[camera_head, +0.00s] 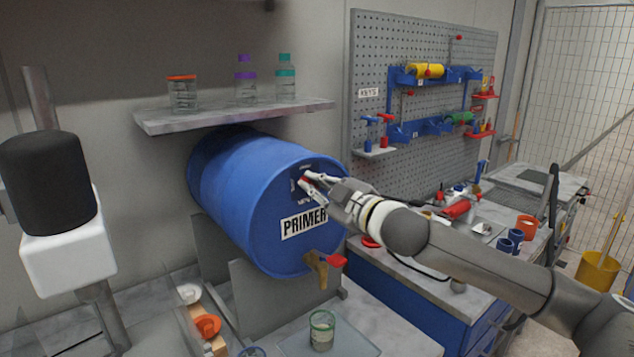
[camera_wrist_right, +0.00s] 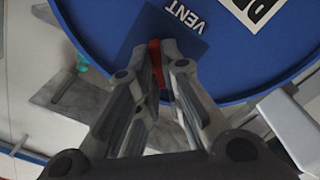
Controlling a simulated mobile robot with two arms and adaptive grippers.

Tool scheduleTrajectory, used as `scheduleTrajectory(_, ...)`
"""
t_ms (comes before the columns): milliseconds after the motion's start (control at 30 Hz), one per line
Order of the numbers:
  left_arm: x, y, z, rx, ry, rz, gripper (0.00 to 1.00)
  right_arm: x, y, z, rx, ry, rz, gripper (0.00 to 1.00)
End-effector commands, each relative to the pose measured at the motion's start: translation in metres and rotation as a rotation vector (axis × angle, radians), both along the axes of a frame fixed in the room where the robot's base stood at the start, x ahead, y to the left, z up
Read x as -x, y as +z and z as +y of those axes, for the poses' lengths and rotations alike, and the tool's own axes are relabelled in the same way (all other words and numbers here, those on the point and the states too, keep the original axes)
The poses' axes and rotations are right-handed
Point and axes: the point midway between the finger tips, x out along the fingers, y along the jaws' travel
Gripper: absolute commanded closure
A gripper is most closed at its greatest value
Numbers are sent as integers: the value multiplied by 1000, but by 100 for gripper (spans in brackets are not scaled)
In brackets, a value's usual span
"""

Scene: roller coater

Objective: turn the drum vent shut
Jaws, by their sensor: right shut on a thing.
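A blue drum (camera_head: 243,196) marked PRIMER lies on its side in a grey cradle. Its vent is a small red part at the upper middle of the drum's end face; in the right wrist view the red vent (camera_wrist_right: 155,60) shows between the fingers, beside a dark plate marked VENT (camera_wrist_right: 186,22). My right gripper (camera_head: 308,184) is shut on the red vent; it also shows in the right wrist view (camera_wrist_right: 163,66). The fingers hide most of the vent, so its exact turn cannot be told. My left gripper is not in view.
A shelf (camera_head: 235,116) with jars and bottles hangs above the drum. A brass tap with a red handle (camera_head: 334,261) juts from the drum's lower face, above a glass beaker (camera_head: 322,330). A cluttered workbench (camera_head: 425,290) stands at right under a pegboard (camera_head: 420,60).

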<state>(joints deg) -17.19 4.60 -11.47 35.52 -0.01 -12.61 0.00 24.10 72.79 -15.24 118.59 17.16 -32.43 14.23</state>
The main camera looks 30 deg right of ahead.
Motion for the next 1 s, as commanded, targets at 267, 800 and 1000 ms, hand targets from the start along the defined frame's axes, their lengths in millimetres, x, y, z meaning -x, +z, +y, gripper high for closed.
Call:
scheduleTrajectory(267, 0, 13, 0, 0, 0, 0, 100, 0, 1, 1, 266, 1, -20, 100)
scheduleTrajectory(800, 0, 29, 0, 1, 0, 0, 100, 0, -2, 2, 683, 2, -53, 100)
scheduleTrajectory(1000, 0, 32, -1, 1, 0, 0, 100, 0, -3, 2, 760, 2, -59, 100)
